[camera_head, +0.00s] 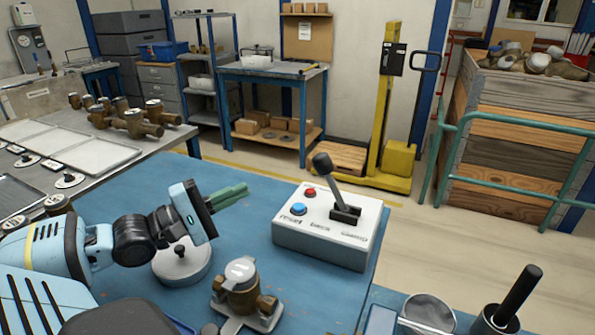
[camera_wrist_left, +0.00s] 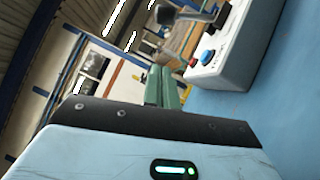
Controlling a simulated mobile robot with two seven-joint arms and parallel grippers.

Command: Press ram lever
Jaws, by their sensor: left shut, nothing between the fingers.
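The ram lever (camera_head: 327,178) is a dark lever with a round knob, leaning to the left on a white control box (camera_head: 322,242). The box also carries a red button (camera_head: 310,193) and a blue button (camera_head: 298,209). My left gripper (camera_head: 236,194) has green fingers, shut and empty, and is in the air left of the box, apart from the lever. In the left wrist view the gripper's fingers (camera_wrist_left: 163,88) point up the picture, with the box (camera_wrist_left: 228,55) to their right and the lever (camera_wrist_left: 190,15) partly cut off at the top. My right gripper is not in view.
A brass meter (camera_head: 241,290) stands on a fixture in front of the box, and a round grey piece (camera_head: 183,262) sits beneath my left wrist. Several brass meters (camera_head: 130,118) and trays stand on the left bench. The blue bench top (camera_head: 232,235) is clear between gripper and box.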

